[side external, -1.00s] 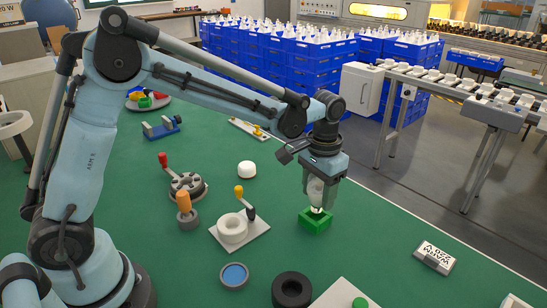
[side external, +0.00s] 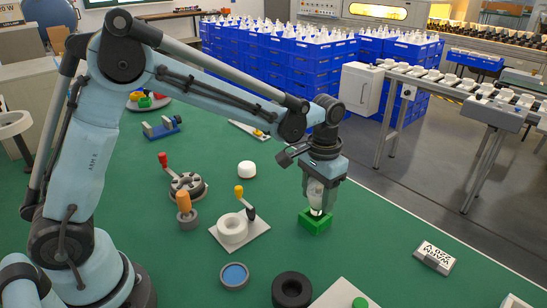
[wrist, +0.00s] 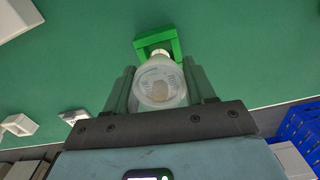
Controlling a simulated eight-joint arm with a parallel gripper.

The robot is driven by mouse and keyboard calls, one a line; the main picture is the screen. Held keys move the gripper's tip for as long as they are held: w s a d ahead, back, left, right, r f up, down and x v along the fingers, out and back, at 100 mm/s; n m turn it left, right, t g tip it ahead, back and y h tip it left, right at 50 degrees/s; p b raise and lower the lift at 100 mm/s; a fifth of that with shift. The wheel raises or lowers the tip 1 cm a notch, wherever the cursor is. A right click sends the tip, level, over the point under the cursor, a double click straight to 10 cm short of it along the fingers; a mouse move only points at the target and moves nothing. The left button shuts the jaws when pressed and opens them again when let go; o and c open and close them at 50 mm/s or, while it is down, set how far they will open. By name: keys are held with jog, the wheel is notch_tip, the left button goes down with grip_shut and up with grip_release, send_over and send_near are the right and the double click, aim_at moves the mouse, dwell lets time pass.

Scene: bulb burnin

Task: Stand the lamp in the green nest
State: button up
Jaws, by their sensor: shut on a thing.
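The lamp (side external: 315,192) is a frosted bulb, held upright with its base pointing down. My gripper (side external: 318,190) is shut on it, with a finger on either side of the glass. The green nest (side external: 315,222) is a small square block on the green table, directly under the lamp. In the wrist view the lamp (wrist: 159,82) shows between the fingers, its base end at the nest (wrist: 146,45). The base reaches the top of the nest; I cannot tell how deep it sits inside, as the nest's walls hide its lower end.
A white fixture with a yellow-knobbed lever (side external: 235,228) stands left of the nest. A black ring (side external: 292,290) and a blue-centred dish (side external: 234,275) lie nearer the front. A white labelled block (side external: 434,257) lies to the right. The table around the nest is clear.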

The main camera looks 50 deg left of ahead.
jog(key=shift+f, duration=0.25)
jog(key=shift+f, duration=0.25)
jog(key=shift+f, duration=0.8)
dwell(1.0)
jog(key=o, duration=1.4)
notch_tip(320, 180, up, 12)
jog(key=shift+r, duration=0.1)
